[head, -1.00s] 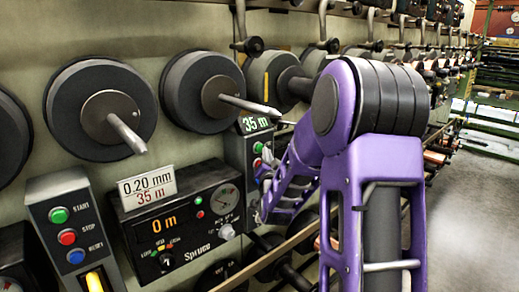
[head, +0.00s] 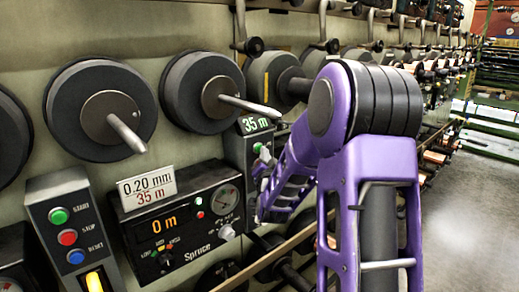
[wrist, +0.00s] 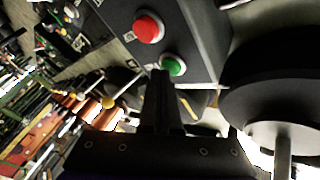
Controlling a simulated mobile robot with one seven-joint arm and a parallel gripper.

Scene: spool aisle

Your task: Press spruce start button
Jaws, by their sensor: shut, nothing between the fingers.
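The Spruce unit (head: 185,225) is a black box on the wall in the head view, with an orange display reading 0 m. The button box (head: 234,150) stands at its right under a green 35 m display. Its green button (head: 257,147) shows beside my gripper (head: 263,160); the lower buttons are mostly hidden by it. In the wrist view, the green button (wrist: 173,66) lies just beyond and right of my gripper's shut, empty fingertips (wrist: 160,74). The red button (wrist: 148,27) is farther up. I cannot tell whether the fingertips touch the green button.
Another button box (head: 65,225) with green, red and blue buttons stands at the left. A card (head: 147,187) reading 0.20 mm, 35 m sits on the Spruce unit. Black spools (head: 100,110) on spindles jut out above. The floor (head: 465,220) at the right is clear.

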